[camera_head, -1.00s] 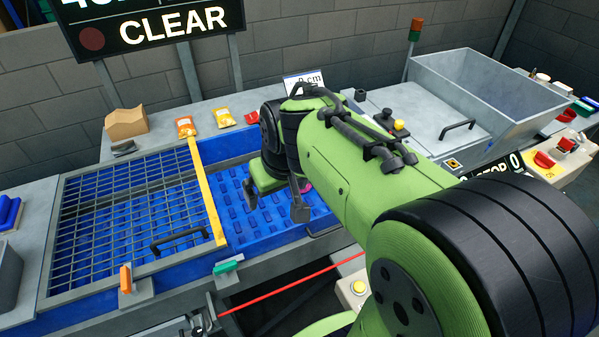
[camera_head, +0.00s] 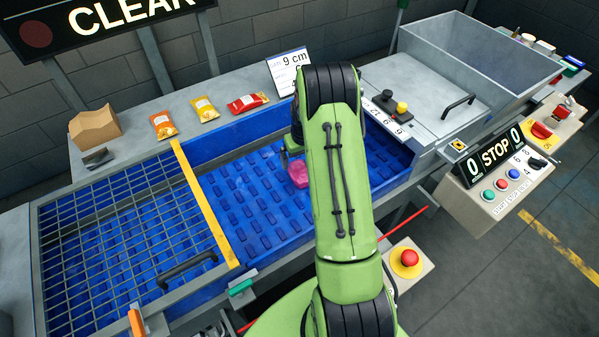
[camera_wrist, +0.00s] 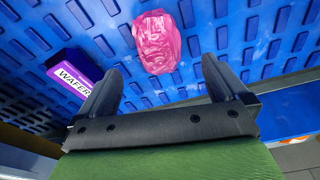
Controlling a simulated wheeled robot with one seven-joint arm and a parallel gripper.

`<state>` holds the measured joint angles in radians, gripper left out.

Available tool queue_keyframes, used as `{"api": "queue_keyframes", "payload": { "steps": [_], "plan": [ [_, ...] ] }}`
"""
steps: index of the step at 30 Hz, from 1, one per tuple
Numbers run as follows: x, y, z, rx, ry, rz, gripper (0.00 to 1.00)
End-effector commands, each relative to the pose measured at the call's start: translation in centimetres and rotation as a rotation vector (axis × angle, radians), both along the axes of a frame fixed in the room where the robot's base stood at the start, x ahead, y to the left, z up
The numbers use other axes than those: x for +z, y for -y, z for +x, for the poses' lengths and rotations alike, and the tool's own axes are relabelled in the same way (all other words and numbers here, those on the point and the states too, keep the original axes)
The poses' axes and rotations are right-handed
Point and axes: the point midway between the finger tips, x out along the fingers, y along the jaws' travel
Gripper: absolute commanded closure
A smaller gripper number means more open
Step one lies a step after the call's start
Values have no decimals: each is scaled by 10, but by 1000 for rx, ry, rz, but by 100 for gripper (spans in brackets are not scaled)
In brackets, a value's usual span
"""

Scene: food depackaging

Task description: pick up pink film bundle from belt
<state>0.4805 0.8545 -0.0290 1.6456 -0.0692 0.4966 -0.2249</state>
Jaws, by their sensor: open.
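The pink film bundle (camera_head: 299,174) lies on the blue studded belt (camera_head: 250,197), partly hidden by my arm in the head view. In the wrist view the crumpled pink bundle (camera_wrist: 158,43) shows whole, ahead of and between the lines of my fingers. My gripper (camera_wrist: 163,72) is open and empty, with the bundle just beyond its fingertips. I cannot tell the height of the fingers above the belt. In the head view the gripper is mostly hidden behind my arm.
A purple WAFER pack (camera_wrist: 75,77) lies on the belt left of my left finger. A grid cover (camera_head: 125,240) with a yellow edge bar (camera_head: 205,203) borders the belt on the left. A grey hopper (camera_head: 480,55) stands at right. Several snack packets line the back ledge.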

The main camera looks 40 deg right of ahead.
Motion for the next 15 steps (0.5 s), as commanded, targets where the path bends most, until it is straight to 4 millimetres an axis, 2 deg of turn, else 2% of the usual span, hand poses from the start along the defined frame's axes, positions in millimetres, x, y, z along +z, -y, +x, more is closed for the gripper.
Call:
{"api": "queue_keyframes", "payload": {
  "steps": [1,7,12,15],
  "plan": [
    [-11,0,1,0,-2,1,0],
    [-34,2,5,0,-2,0,0],
    [-66,4,10,0,-1,0,0],
    [-75,5,12,0,1,-1,0]
  ]
}}
